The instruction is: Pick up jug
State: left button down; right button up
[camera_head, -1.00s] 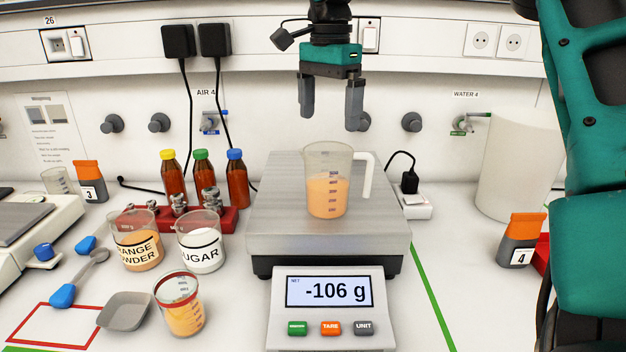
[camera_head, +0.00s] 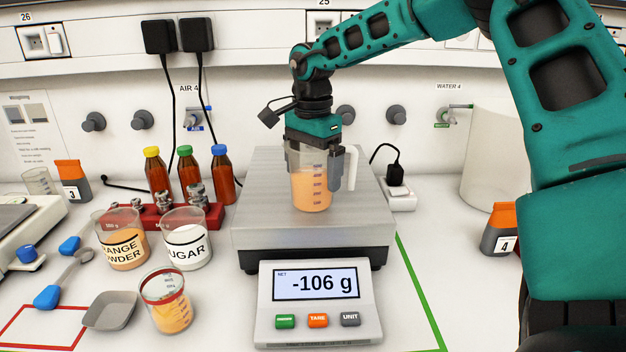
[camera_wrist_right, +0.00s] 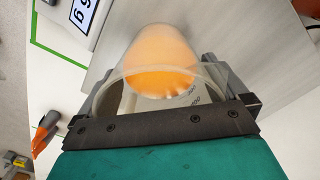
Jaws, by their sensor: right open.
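The clear jug (camera_head: 311,190), with orange liquid in its lower part and a pale handle on its right side, stands upright on the scale's metal plate (camera_head: 262,210). My right gripper (camera_head: 315,172) is open and lowered over the jug's upper part, with one finger near each side. The right finger is between the jug's wall and its handle or close to them; I cannot tell if it touches. In the right wrist view the jug (camera_wrist_right: 160,75) lies between the open fingers, its rim close to the palm. My left gripper is not in view.
The scale display (camera_head: 320,284) reads -106 g. An orange powder beaker (camera_head: 122,240), a sugar beaker (camera_head: 187,240) and a red-rimmed cup (camera_head: 167,303) stand to the left. Brown bottles (camera_head: 190,177) stand in a red rack behind. A white cylinder (camera_head: 492,160) stands at right.

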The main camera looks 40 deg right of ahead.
jog(key=shift+r, duration=0.1)
jog(key=c, duration=1.1)
notch_tip(320, 180, up, 20)
jog(key=p, duration=0.1)
